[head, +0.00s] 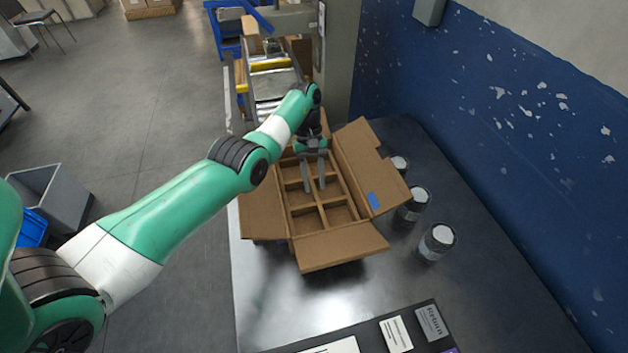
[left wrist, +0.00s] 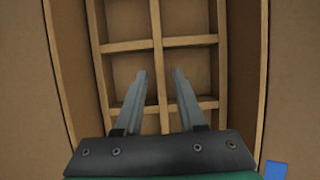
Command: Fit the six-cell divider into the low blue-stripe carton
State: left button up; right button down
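The open cardboard carton (head: 263,212) stands on the dark table with its flaps folded out. A small blue mark shows on its right flap. The brown six-cell divider (head: 320,204) lies inside the carton walls, its cells facing up; how deep it sits is hard to tell. My left gripper (head: 314,188) is over the divider, its fingers pointing down. In the left wrist view the gripper (left wrist: 160,73) has its fingers apart, with a long wall of the divider (left wrist: 187,41) showing between them; contact is not clear. My right gripper is not in view.
Three grey cans with pale lids stand right of the carton, the nearest can (head: 437,242) clear of the front flap. A dark panel with labels (head: 396,334) lies at the table's front. A blue wall (head: 490,110) bounds the right side.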

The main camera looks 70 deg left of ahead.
aim_at(313, 184)
pick_arm(q)
jog(key=shift+r, duration=0.25)
jog(key=shift+p+v, duration=0.6)
jog(key=shift+v, duration=0.45)
jog(key=b, duration=0.2)
jog(key=r+b, duration=0.1)
jog(key=b, duration=0.1)
jog(key=shift+w+a+r+b, duration=0.15)
jog(key=shift+w+a+b, duration=0.05)
jog(key=shift+a+b, duration=0.1)
jog(key=shift+s+r+b, duration=0.1)
jog(key=shift+r+b, duration=0.15)
jog(key=shift+b, duration=0.05)
jog(key=shift+r, duration=0.35)
